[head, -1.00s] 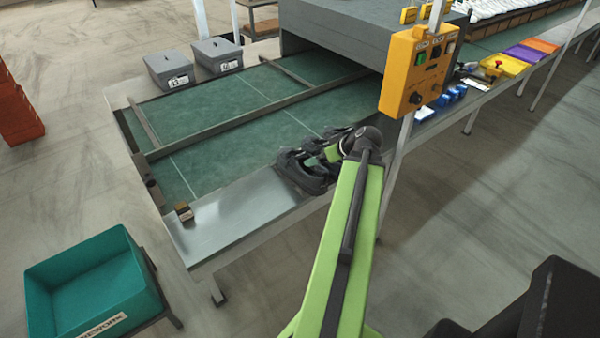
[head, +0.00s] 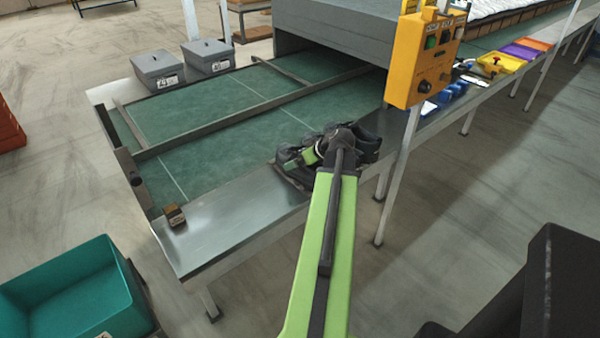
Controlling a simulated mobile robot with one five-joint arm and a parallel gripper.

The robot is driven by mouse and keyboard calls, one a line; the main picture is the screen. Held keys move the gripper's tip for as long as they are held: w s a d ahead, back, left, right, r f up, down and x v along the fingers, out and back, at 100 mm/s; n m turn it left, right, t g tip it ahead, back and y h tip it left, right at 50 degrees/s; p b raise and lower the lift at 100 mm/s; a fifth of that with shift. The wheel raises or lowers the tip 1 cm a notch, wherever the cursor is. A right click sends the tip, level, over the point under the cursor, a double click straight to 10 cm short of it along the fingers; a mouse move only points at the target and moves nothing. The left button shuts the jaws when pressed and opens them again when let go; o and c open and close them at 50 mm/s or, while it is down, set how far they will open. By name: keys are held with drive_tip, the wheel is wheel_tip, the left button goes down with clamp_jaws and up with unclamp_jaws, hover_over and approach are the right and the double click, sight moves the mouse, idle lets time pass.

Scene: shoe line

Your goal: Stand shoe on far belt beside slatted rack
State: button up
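Dark footwear shows on both sides of my wrist at the near edge of the belt table: a black shoe shape (head: 289,158) on the left and another dark part (head: 368,146) on the right. I cannot tell whether these are one shoe or two. My gripper (head: 308,158) is at the black shape, largely hidden by my wrist, so its grip is unclear. The far belt (head: 190,102) is a green strip behind a long metal divider (head: 255,110), and its visible part is bare. I cannot make out a slatted rack.
The near green belt (head: 220,150) is mostly clear. A small brown block (head: 175,215) sits on the steel ledge (head: 225,220). Two lidded grey bins (head: 158,70) stand behind the far belt. An orange control box (head: 428,60) on a post stands right. A teal bin (head: 75,295) is front left.

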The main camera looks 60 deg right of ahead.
drive_tip(key=shift+s+a+r, duration=0.1)
drive_tip(key=shift+r, duration=0.05)
drive_tip(key=shift+c, duration=0.3)
drive_tip(key=shift+s, duration=0.1)
drive_tip(key=c, duration=1)
drive_tip(key=shift+d, duration=0.2)
drive_tip(key=c, duration=0.8)
drive_tip(key=shift+o, duration=0.2)
drive_tip(key=shift+r, duration=0.1)
